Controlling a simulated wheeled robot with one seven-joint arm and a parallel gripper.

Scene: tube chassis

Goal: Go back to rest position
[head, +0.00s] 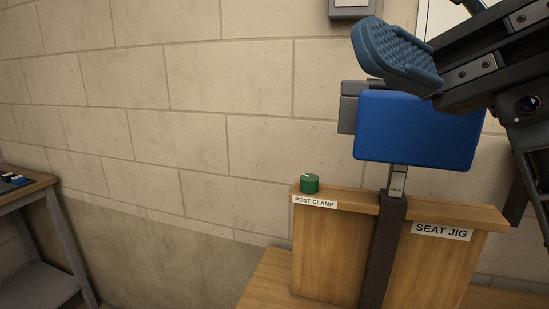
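My gripper (398,56) is at the upper right, in front of and above a blue seat pad. A ribbed blue-grey fingertip pad shows; a second fingertip cannot be made out, so I cannot tell whether it is open or shut. The blue seat pad (415,132) stands upright on a metal post (397,181) in the wooden seat jig (325,250). My gripper overlaps the pad's top edge in the picture; contact cannot be judged. A grey block (348,108) shows behind the pad's left side.
A green knob (310,183) sits on the jig's top by the "POST CLAMP" label (315,201). A table (28,188) with small items stands at the far left. A grey box (351,9) is on the block wall. The floor between table and jig looks clear.

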